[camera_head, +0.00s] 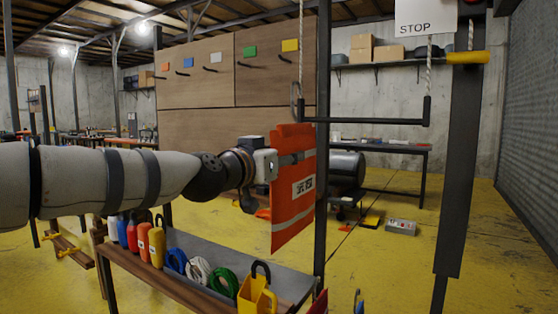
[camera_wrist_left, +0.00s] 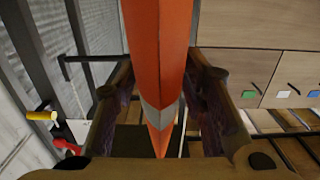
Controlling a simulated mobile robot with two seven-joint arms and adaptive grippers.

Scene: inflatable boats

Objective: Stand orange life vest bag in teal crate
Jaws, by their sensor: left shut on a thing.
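The orange life vest bag (camera_head: 293,205) is a flat orange pouch with a white label and a pale stripe. It hangs upright in the air, slightly tilted, in the middle of the head view. My left gripper (camera_head: 290,159) is shut on its upper part. In the left wrist view the bag (camera_wrist_left: 158,50) shows edge-on between the two fingers of the left gripper (camera_wrist_left: 160,88). I see no teal crate in either view. My right gripper is not in view.
A shelf trough (camera_head: 212,262) below the arm holds bottles, coiled ropes and a yellow container (camera_head: 257,292). A dark post (camera_head: 322,150) stands just right of the bag. A black bar (camera_head: 365,122) hangs from ropes. Yellow floor (camera_head: 480,240) is open at right.

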